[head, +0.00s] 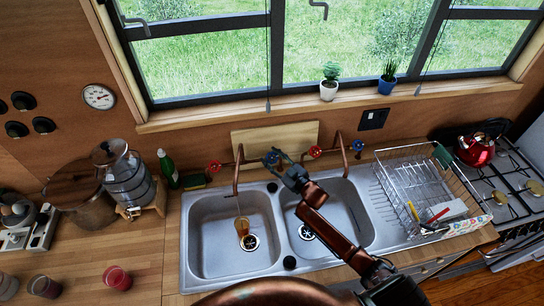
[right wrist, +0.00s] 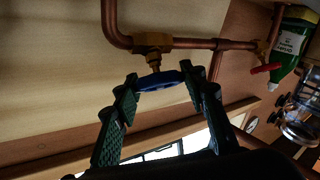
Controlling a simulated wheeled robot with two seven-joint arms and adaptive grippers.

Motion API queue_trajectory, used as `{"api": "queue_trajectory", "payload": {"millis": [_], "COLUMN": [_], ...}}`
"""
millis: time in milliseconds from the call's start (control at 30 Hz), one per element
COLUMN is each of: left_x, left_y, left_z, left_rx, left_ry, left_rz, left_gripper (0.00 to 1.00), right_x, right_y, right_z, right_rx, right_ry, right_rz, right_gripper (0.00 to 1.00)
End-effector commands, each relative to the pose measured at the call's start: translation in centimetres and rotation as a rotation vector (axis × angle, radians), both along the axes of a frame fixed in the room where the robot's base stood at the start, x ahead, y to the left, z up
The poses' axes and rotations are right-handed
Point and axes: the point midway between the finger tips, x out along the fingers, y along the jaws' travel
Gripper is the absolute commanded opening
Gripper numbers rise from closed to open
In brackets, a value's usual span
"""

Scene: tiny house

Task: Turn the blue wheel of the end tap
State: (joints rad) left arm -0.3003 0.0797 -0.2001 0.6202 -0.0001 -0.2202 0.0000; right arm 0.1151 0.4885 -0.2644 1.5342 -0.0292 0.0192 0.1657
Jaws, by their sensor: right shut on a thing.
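Two copper taps stand behind the double sink, each with a red and a blue wheel. My right gripper (head: 280,162) reaches over the sink to the blue wheel (head: 271,158) of the left tap (head: 237,168). In the right wrist view, the fingers of my right gripper (right wrist: 160,77) are shut on opposite edges of this blue wheel (right wrist: 160,81), below a brass valve (right wrist: 153,42). The right tap (head: 342,155) has its own blue wheel (head: 357,145), apart from the gripper. My left gripper is not in view.
An amber glass (head: 242,227) stands in the left basin (head: 208,250) under the left tap's spout. A dish rack (head: 410,195) stands right of the sink. A red kettle (head: 475,149) is on the stove. Pots, a metal dispenser (head: 130,183) and cups crowd the left counter.

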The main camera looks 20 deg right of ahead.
Motion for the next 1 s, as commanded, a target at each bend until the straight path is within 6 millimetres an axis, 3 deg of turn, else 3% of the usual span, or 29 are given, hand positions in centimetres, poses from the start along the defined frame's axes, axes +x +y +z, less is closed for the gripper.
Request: {"api": "queue_trajectory", "payload": {"millis": [300, 667, 700, 1000], "left_x": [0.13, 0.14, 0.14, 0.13], "left_y": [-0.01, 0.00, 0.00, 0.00], "left_z": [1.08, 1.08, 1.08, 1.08], "left_rx": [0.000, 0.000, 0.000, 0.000], "left_ry": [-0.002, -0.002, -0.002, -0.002], "left_rz": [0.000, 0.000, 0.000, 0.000], "left_gripper": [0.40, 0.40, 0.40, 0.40], "right_x": [0.03, -0.01, -0.01, -0.02], "right_y": [0.04, 0.01, 0.01, -0.03], "right_z": [0.14, 0.03, 0.03, 0.00], "right_rx": [-0.088, -0.094, -0.094, -0.094], "right_ry": [0.022, 0.024, 0.024, 0.025], "right_rz": [0.121, 0.132, 0.132, 0.131], "right_gripper": [0.15, 0.15, 0.40, 0.58]}}
